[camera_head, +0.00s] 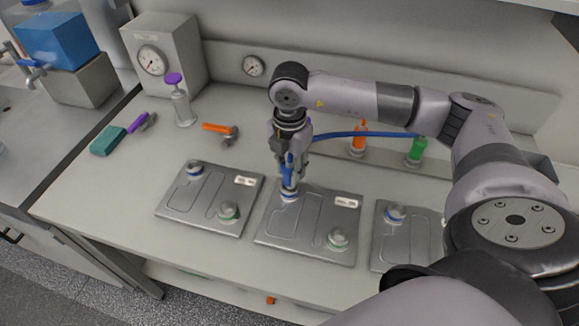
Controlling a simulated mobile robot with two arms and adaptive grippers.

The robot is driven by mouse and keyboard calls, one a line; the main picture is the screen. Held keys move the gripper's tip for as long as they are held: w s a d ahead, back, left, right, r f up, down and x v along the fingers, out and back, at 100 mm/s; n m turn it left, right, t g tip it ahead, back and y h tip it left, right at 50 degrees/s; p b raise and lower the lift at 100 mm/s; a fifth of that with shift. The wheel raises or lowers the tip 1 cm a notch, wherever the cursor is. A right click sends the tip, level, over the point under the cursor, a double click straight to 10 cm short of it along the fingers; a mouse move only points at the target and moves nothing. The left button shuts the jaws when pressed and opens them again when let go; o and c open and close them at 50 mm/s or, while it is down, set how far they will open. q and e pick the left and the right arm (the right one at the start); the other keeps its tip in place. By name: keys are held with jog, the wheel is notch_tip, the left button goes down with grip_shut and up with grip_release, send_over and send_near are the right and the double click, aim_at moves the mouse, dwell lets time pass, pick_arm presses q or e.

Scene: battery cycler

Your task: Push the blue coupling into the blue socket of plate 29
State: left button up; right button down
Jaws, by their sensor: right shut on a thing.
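My right gripper (289,160) points down above the middle metal plate (275,243). It is shut on the blue coupling (288,180), which is upright and partly hidden by the fingers. A blue hose (350,134) runs from it to the right. The coupling's lower end is at the blue-ringed socket (289,197) near the plate's back left corner; I cannot tell how deep it sits. The plate's label (346,202) is too small to read surely. My left gripper is not in view.
Similar plates lie to the left (174,210) and right (382,255). Behind are an orange coupling (359,140) and a green coupling (417,149). The bench's front left is clear.

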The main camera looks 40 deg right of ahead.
jog(key=shift+f, duration=0.15)
jog(key=shift+f+b, duration=0.3)
jog(key=shift+b, duration=0.2)
jog(key=shift+f+b, duration=0.5)
jog(key=shift+f, duration=0.1)
dwell(0.3)
jog(key=shift+r, duration=0.1)
jog(key=c, duration=1.1)
grip_release()
jog(key=shift+o, duration=0.3)
jog(key=o, duration=0.3)
